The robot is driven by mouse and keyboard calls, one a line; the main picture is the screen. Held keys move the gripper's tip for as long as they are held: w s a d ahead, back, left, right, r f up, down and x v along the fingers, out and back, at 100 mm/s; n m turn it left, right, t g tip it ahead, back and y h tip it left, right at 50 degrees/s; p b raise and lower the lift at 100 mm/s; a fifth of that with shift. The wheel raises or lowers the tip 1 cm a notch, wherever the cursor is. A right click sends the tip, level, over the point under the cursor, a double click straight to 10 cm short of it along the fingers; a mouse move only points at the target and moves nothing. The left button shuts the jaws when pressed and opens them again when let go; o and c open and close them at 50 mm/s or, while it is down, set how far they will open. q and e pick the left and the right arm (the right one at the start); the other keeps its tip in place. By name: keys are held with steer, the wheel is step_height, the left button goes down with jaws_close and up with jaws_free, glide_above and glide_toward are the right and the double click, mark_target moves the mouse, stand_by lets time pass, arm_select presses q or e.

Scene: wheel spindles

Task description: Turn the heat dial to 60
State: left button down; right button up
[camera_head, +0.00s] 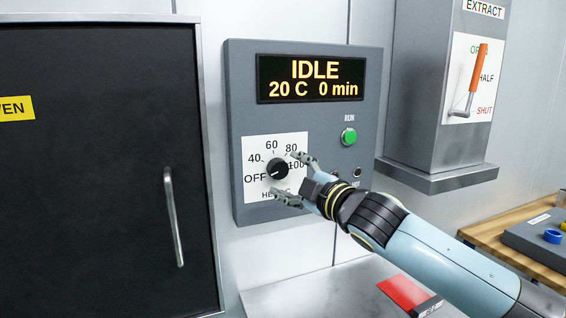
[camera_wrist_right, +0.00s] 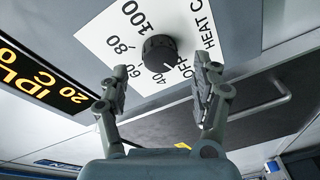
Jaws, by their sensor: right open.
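The heat dial (camera_head: 278,168) is a round black knob on a white scale plate marked OFF, 40, 60, 80 and 100. Its pale pointer mark seems to face the OFF side. The dial also shows in the right wrist view (camera_wrist_right: 159,52). My right gripper (camera_head: 287,176) is open at the dial, one finger above right of it and one below. In the right wrist view its fingers (camera_wrist_right: 161,70) stand on either side of the knob, with visible gaps; I cannot tell whether they touch it. My left gripper is not in view.
The display (camera_head: 312,79) reads IDLE, 20 C, 0 min. A green RUN button (camera_head: 349,137) sits right of the dial. The black oven door (camera_head: 100,170) with its handle (camera_head: 173,217) is at left. An orange extract lever (camera_head: 477,68) is at upper right.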

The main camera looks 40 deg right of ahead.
mark_target(280, 172)
steer(key=shift+w+d+p, duration=0.1)
steer(key=shift+w+p, duration=0.35)
steer(key=shift+w, duration=1.2)
steer(key=shift+c, duration=0.2)
steer(key=c, duration=1.1)
steer(key=shift+f+m+b, duration=0.25)
steer(key=shift+m+b, duration=0.35)
steer(key=shift+b, duration=0.25)
steer(key=m+h+b, duration=0.1)
steer(key=m+b, duration=0.4)
steer(key=m+t+h+b, duration=0.1)
steer(key=m+b, duration=0.4)
steer(key=b, duration=0.1)
steer(key=m+b, duration=0.5)
steer(key=shift+f+m+t+h+b, duration=0.25)
steer(key=shift+m+t+h+b, duration=0.05)
steer(key=shift+h, duration=0.1)
steer(key=shift+r+m+h+b, duration=0.15)
steer(key=shift+m+h+b, duration=0.55)
steer(key=shift+m+b, duration=1.45)
steer(key=shift+m+p, duration=0.45)
steer(key=shift+m, duration=0.3)
